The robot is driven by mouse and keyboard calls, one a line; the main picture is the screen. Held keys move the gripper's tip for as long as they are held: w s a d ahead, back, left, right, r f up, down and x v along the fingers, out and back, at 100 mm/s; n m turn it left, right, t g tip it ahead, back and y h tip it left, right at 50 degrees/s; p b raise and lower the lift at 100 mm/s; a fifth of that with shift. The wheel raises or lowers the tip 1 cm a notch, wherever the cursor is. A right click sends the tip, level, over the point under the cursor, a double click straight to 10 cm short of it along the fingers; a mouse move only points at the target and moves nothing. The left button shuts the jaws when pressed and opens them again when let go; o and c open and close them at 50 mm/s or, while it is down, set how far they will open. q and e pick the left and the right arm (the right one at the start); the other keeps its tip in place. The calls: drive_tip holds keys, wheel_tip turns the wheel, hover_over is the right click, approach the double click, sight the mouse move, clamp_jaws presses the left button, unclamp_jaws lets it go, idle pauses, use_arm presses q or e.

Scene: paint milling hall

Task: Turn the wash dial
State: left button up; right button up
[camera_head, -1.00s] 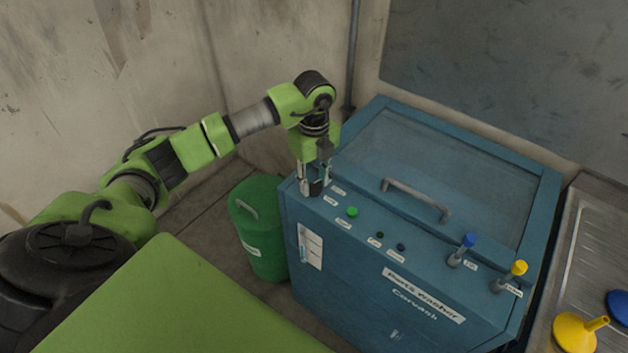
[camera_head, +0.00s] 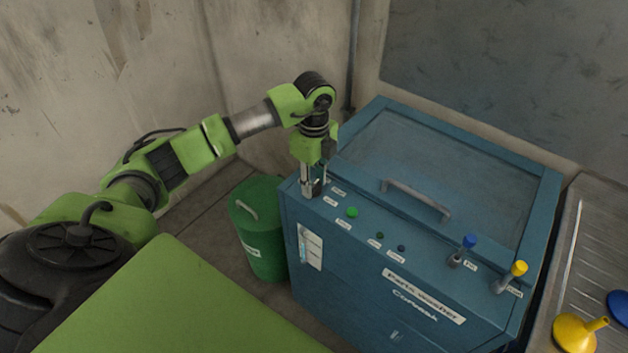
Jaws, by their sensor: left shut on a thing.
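The blue parts washer (camera_head: 345,290) stands in front of me with a sloped control panel along its near top edge. My left gripper (camera_head: 312,189) points down at the panel's left end, its fingers shut around the wash dial there. The dial is mostly hidden by the fingers, so its pointer and setting cannot be read. Small white labels lie beside the fingers. My right gripper is not in view.
A green button (camera_head: 352,212) and small dark indicators sit right of the gripper. The lid handle (camera_head: 416,199), a blue-topped valve (camera_head: 469,241) and a yellow-topped valve (camera_head: 519,268) stand further right. A green drum (camera_head: 262,240) stands left of the washer; a yellow funnel (camera_head: 574,333) lies right.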

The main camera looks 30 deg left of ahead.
sight(314, 184)
use_arm(q)
drive_tip(key=o, duration=1.1)
drive_tip(key=shift+r, duration=0.1)
wheel_tip(314, 184, up, 12)
